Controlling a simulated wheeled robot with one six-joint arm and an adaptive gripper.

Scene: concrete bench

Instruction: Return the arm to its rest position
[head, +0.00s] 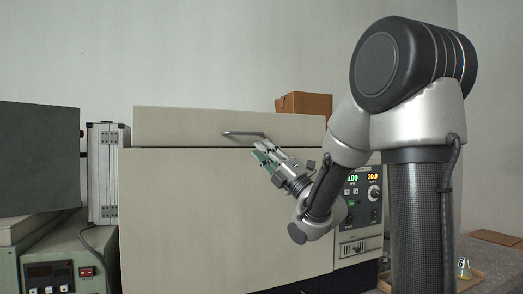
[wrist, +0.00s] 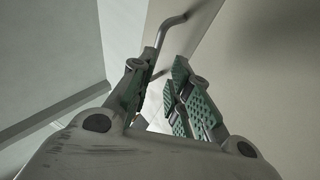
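My arm reaches left across the front of a large beige machine (head: 220,215) in the head view. My gripper (head: 263,157) is just below and right of the bar handle (head: 243,133) on the machine's upper panel (head: 180,125). In the wrist view my gripper (wrist: 163,80) has its green-padded fingers apart, with nothing seen held between them. The metal handle (wrist: 164,35) shows beyond the fingertips, nearer the left finger, which partly hides it. I cannot tell whether they touch.
A control panel (head: 361,205) with lit displays is on the machine's right, behind my arm. A cardboard box (head: 304,104) sits on top. A silver case (head: 104,170) and a dark panel (head: 38,155) stand left. A small flask-like item (head: 463,268) is at lower right.

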